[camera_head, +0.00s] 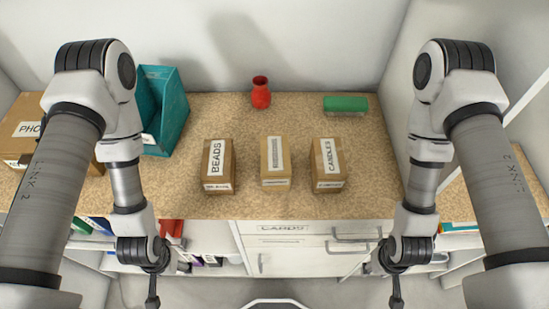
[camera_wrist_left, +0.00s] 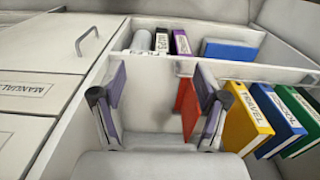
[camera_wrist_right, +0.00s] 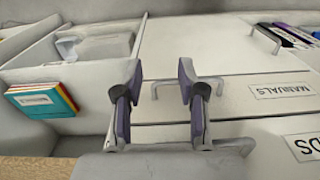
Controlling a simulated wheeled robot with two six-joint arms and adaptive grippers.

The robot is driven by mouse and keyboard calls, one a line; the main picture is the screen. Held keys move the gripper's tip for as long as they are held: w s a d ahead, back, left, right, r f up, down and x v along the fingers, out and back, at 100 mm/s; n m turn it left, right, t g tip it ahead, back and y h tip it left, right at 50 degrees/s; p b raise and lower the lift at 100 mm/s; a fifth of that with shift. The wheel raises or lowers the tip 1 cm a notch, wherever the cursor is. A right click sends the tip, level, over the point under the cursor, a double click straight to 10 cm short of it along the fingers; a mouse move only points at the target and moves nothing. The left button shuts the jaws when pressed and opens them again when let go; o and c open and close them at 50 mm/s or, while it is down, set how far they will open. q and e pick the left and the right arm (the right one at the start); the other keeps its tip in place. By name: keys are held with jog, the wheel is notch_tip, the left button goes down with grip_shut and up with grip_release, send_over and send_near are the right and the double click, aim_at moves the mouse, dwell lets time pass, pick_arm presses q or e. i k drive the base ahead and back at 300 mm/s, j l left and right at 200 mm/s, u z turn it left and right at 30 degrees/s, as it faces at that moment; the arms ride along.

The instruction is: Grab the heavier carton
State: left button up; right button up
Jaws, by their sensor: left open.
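Three small brown cartons stand in a row on the speckled counter (camera_head: 285,205) in the head view. The left carton (camera_head: 218,165) is labelled BEADS. The middle carton (camera_head: 274,160) has a label I cannot read. The right carton (camera_head: 328,165) is labelled CANDLES. Nothing visible tells their weights apart. My left gripper (camera_head: 152,301) hangs in front of the counter, apart from the cartons; in the left wrist view (camera_wrist_left: 158,105) it is open and empty. My right gripper (camera_head: 397,303) hangs at the front right; in the right wrist view (camera_wrist_right: 158,100) its fingers are apart and empty.
A teal bin (camera_head: 168,115) and a larger box (camera_head: 30,130) stand at the left. Drawers with handles (camera_head: 355,240) and shelves with binders (camera_wrist_left: 247,118) lie below the counter.

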aim_at(276, 170)
jog(key=k+l+u, duration=0.2)
jog(key=k+l, duration=0.2)
jog(key=k, duration=0.2)
jog(key=l, duration=0.7)
jog(key=k+l, duration=0.15)
jog(key=l, duration=0.55)
